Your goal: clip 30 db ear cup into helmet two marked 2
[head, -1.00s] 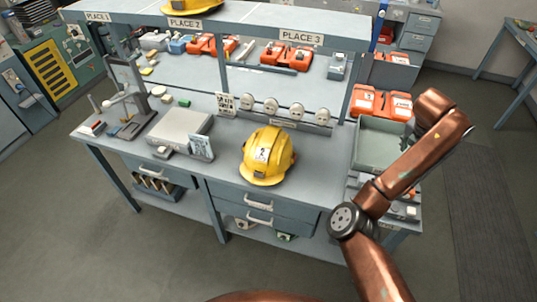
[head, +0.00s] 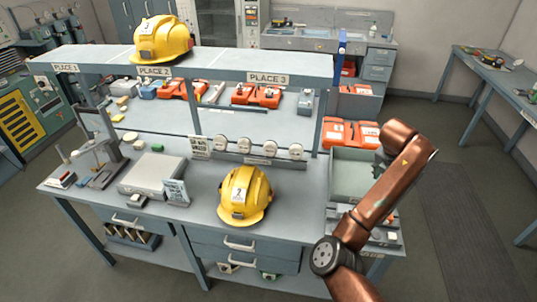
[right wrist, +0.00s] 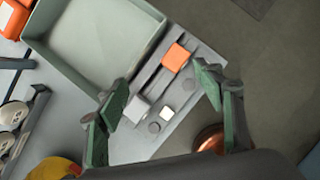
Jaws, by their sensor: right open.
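The yellow helmet marked 2 (head: 245,195) sits on the bench, its label facing me; its edge shows at the bottom of the right wrist view (right wrist: 52,169). Several round white ear cups (head: 244,146) stand in a row on a rack behind it; their ratings are too small to read. Some show at the left edge of the right wrist view (right wrist: 12,116). My right gripper (right wrist: 162,77) is open and empty, above the bench's right end, over a grey holder with an orange block (right wrist: 176,57). My left gripper is out of view.
A green-grey tray (head: 351,182) lies at the bench's right end. Another yellow helmet (head: 162,38) stands on the overhead shelf (head: 215,65) near PLACE 2. A grey case (head: 152,174) and a stand (head: 101,155) are at the left. Orange cases (head: 350,133) are behind the tray.

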